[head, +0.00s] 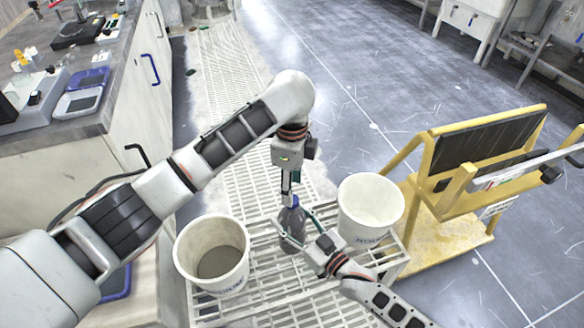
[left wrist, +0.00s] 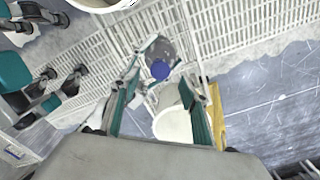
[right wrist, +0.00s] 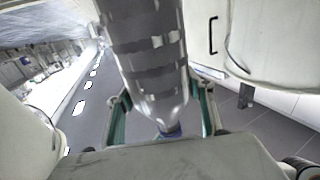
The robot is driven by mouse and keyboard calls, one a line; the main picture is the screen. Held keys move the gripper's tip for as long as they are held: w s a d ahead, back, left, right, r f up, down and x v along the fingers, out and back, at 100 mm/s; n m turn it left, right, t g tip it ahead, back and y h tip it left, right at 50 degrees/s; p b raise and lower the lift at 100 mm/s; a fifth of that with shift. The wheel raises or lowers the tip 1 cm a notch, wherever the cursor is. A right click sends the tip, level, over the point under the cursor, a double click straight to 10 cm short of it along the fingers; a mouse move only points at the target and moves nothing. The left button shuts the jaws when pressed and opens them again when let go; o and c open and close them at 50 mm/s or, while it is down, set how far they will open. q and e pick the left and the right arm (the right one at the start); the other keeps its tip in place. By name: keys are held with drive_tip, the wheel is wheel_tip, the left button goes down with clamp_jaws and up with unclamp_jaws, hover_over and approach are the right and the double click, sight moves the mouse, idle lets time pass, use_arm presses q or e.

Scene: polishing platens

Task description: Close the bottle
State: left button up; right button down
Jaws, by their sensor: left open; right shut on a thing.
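A grey, see-through bottle (head: 291,228) stands upright on the white slatted rack between two white buckets. Its blue cap (left wrist: 160,69) is at the bottle's top; I cannot tell how tight it is. My right gripper (head: 296,226) is shut around the bottle's body from the lower right. In the right wrist view the bottle (right wrist: 150,60) fills the space between the fingers, with blue at its lower end. My left gripper (head: 289,187) points down from above, open, its fingers apart over the cap. The left fingers partly hide the bottle's top in the head view.
One white bucket (head: 183,252) stands left of the bottle and another (head: 370,204) stands close on the right. The slatted rack (head: 262,299) is under them. A yellow frame (head: 450,205) stands further right, a cluttered counter (head: 95,118) at left.

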use_arm(q)
wheel_tip(320, 180, up, 8)
drive_tip(key=shift+f, duration=0.1)
use_arm(e)
drive_tip(key=c, duration=0.8)
unclamp_jaws()
drive_tip(key=v, duration=1.2)
